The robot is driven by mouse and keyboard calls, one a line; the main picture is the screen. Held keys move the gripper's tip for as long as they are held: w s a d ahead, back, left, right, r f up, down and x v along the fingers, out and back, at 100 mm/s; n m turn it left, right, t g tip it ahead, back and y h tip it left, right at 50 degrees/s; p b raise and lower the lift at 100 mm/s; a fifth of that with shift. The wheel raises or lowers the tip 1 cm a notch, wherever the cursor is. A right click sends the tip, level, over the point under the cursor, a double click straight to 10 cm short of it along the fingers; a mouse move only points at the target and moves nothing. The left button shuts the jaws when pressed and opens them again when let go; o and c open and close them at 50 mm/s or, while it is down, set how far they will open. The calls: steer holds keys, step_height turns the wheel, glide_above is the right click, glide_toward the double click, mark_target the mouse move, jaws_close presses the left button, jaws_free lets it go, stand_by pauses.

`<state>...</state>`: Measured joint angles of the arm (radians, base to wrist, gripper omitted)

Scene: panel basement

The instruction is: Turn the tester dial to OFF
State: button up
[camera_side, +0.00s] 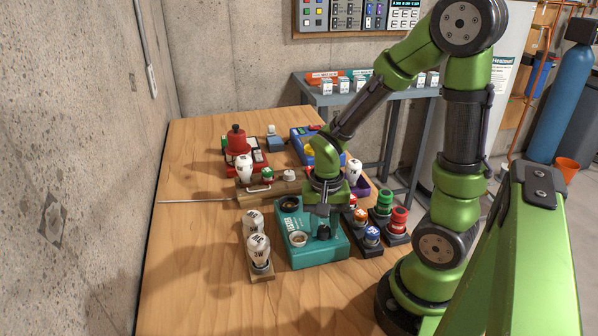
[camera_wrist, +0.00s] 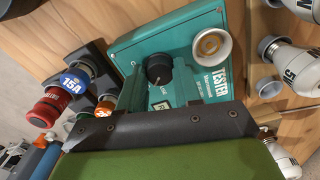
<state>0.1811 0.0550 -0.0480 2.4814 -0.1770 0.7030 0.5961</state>
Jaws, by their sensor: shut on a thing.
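The teal tester box (camera_side: 330,254) sits on the wooden bench. It has a pale round socket (camera_side: 300,239) and a dark round part (camera_side: 290,203) on its top. My gripper (camera_side: 322,222) points down over the tester and is shut on the black dial (camera_side: 323,233). In the wrist view the dial (camera_wrist: 158,68) stands on the tester (camera_wrist: 186,33), left of the socket (camera_wrist: 212,47). A light mark shows on the dial. My gripper body covers the lower part of the tester, and the dial's position labels cannot be read.
White bulbs (camera_side: 259,249) stand on a wooden base left of the tester. Red, green, blue and orange fuses (camera_side: 397,219) stand close on the right. The bench front is clear.

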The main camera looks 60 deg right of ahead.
mark_target(323, 229)
steer(key=n, duration=1.4)
steer(key=shift+n, duration=0.3)
stand_by(0.4)
steer(key=o, duration=1)
steer(key=shift+o, duration=0.2)
step_height(323, 229, up, 17)
